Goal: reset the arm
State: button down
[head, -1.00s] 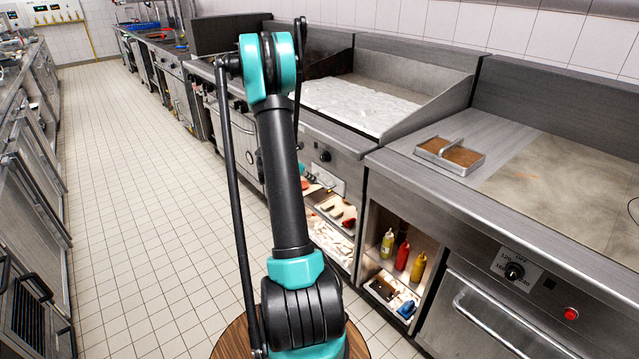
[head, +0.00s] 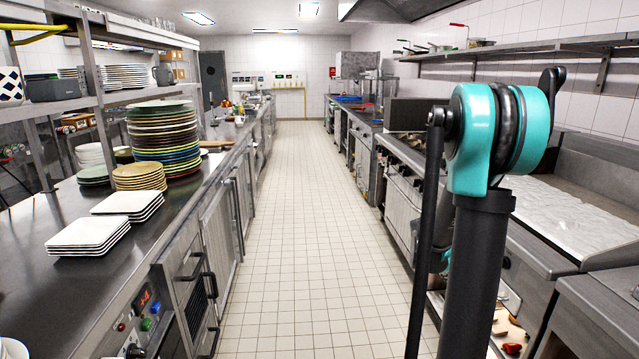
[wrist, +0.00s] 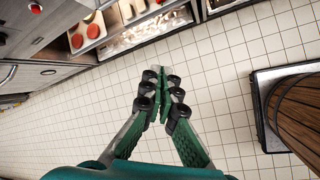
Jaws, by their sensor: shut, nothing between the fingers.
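My gripper (wrist: 162,94) shows in the wrist view, its green-padded fingers closed together with nothing between them. It hangs over the tiled floor, apart from the counter. In the head view my teal and black arm stands upright at the right, and the gripper itself is not visible there.
A tiled aisle (head: 295,220) runs clear down the middle. At the left, a steel counter (head: 90,285) holds stacked plates (head: 163,140) and square white plates (head: 88,237). At the right stand cooking units with a white griddle top (head: 570,220). Open shelves (wrist: 150,32) with food show in the wrist view.

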jog(key=s+a+m+t+y, duration=0.1)
jog(key=s+a+m+y, duration=0.4)
jog(key=s+a+m, duration=0.7)
jog(key=s+a, duration=0.8)
jog(key=a, duration=0.1)
jog(key=shift+a+f+t+y, duration=0.3)
jog(key=shift+a+f+y, duration=0.1)
jog(key=shift+s, duration=0.1)
